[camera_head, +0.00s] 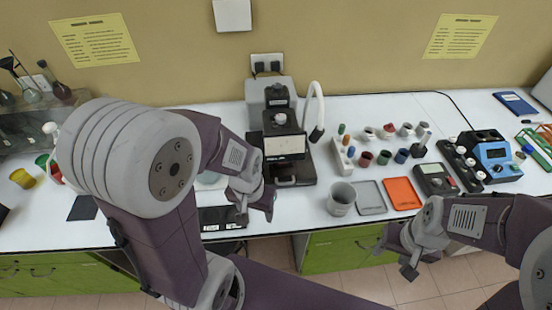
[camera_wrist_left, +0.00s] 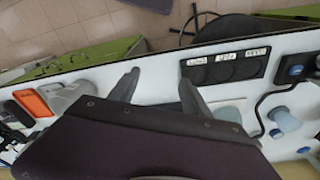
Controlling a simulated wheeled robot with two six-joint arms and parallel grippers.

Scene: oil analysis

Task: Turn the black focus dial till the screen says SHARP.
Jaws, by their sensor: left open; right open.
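A black and grey instrument (camera_head: 285,145) with a small pale screen stands at the back centre of the bench in the head view. The writing on its screen is too small to read. I cannot make out for sure which dark part is the focus dial. My left gripper (camera_head: 257,203) is open and empty, in front of the instrument and slightly left of it. In the left wrist view its two fingers (camera_wrist_left: 160,95) are spread apart over the white bench. My right gripper (camera_head: 395,258) is open and empty, low at the front edge of the bench, right of centre.
A black strip with labelled round spots (camera_head: 222,218) lies near the front edge, also in the left wrist view (camera_wrist_left: 228,68). A grey cup (camera_head: 341,198), a grey tray (camera_head: 370,197), an orange tray (camera_head: 402,193) and several small jars are to the right.

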